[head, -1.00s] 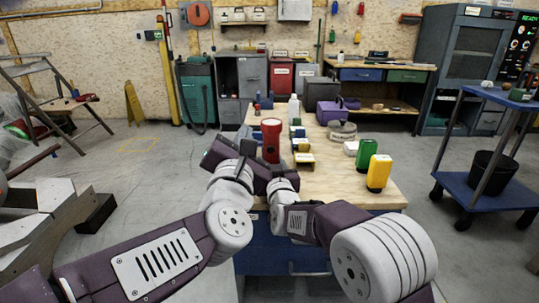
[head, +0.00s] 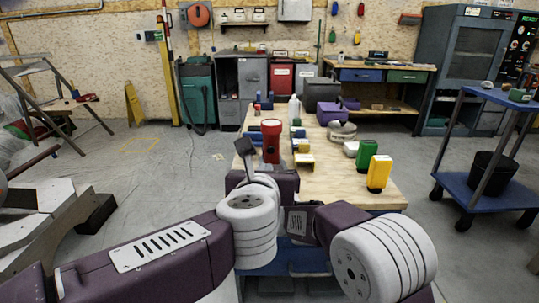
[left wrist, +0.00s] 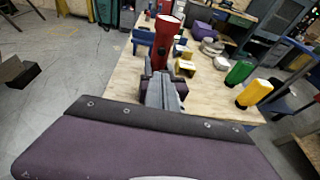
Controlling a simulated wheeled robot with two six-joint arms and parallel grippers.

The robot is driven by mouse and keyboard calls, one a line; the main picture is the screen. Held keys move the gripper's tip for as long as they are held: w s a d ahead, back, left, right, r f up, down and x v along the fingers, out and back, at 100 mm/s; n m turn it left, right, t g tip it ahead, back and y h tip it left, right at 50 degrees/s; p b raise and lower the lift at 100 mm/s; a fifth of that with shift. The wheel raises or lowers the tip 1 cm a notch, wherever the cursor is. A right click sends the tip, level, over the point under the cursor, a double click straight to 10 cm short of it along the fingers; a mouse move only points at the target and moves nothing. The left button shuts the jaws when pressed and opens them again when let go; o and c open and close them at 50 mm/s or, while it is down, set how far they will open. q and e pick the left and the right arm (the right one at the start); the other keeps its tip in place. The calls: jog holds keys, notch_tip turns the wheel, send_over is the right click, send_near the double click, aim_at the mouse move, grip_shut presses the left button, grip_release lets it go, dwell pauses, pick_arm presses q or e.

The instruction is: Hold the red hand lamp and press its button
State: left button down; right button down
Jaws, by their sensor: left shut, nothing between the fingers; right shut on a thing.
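The red hand lamp (head: 271,140) stands upright over the near left part of the wooden table, its wide head up. It also shows in the left wrist view (left wrist: 165,42), where a small pale spot shows on its side. My right gripper (head: 273,168) is shut on the lamp low down; its fingers are mostly hidden behind my left arm. My left gripper (left wrist: 162,82) is shut and empty, pointing at the lamp's lower part. I cannot tell whether its fingertips touch the lamp.
On the table (head: 335,190), a green item (head: 367,153) and a yellow item (head: 379,173) stand to the right. A blue cart (head: 480,185) stands at the far right.

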aim_at(271, 151)
pick_arm(q)
jog(key=x, duration=1.1)
jog(key=shift+w+r, duration=0.25)
jog(key=shift+r, duration=0.1)
jog(key=shift+w, duration=0.4)
jog(key=shift+w, duration=0.85)
jog(key=shift+f, duration=0.1)
jog(key=shift+s+d, duration=0.1)
jog(key=shift+s, duration=0.05)
jog(key=v, duration=1.3)
jog(key=shift+s+f, duration=0.2)
jog(key=shift+s, duration=0.3)
